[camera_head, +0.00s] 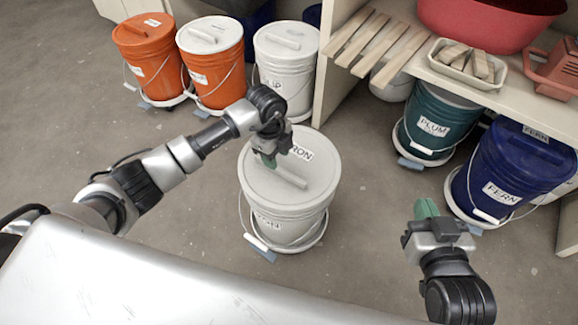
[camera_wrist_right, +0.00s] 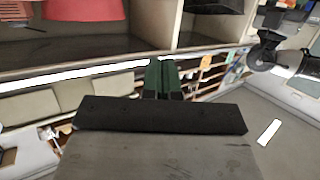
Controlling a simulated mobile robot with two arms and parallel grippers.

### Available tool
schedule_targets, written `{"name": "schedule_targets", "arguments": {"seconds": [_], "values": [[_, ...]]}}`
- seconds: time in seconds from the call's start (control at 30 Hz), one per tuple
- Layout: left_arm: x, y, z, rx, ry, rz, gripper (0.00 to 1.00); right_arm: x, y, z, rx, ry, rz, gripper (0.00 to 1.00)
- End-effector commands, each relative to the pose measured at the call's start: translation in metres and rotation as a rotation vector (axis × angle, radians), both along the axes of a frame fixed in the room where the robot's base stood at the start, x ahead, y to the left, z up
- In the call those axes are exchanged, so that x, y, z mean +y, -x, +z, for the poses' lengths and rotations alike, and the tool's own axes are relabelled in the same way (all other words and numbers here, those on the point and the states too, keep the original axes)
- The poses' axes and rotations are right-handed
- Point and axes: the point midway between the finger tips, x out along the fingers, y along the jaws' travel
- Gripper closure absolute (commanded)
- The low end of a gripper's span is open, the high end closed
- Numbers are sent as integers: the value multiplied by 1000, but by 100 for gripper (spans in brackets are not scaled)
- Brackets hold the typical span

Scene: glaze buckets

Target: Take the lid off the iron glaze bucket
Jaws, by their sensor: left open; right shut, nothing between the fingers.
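The iron glaze bucket (camera_head: 283,222) is light grey-white and stands upright on a wheeled base in the middle of the floor. Its lid (camera_head: 312,188) is on top, with a raised bar handle (camera_head: 290,178) and a label partly reading "IRON". My left gripper (camera_head: 268,160) is open just above the lid, at the far end of the handle. I cannot tell whether its fingers touch the handle. My right gripper (camera_head: 426,209) is shut and empty, over the floor to the right of the bucket. Its green fingers (camera_wrist_right: 162,76) are together in the right wrist view.
Two orange buckets (camera_head: 145,60) and a white bucket (camera_head: 287,75) stand at the back left. A teal "PLUM" bucket (camera_head: 432,125) and a blue "FERN" bucket (camera_head: 505,180) stand under the shelf (camera_head: 490,88) at the right. Floor left and right of the iron bucket is clear.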

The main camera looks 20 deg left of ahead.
Motion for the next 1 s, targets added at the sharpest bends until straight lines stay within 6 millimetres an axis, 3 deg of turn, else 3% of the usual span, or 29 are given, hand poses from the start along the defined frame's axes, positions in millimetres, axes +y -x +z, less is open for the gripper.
{"name": "schedule_targets", "arguments": {"seconds": [0.27, 0.7, 1.0], "values": [[-3, 0, -16, 0, 2, -1, 56, 5, -6, 15, -136, -35, 9, 100], [-9, 1, -53, -1, 3, -1, 56, 14, -6, 70, -557, -144, 34, 100], [-9, 1, -54, -1, 3, -1, 56, 15, -4, 74, -585, -152, 36, 100]]}}
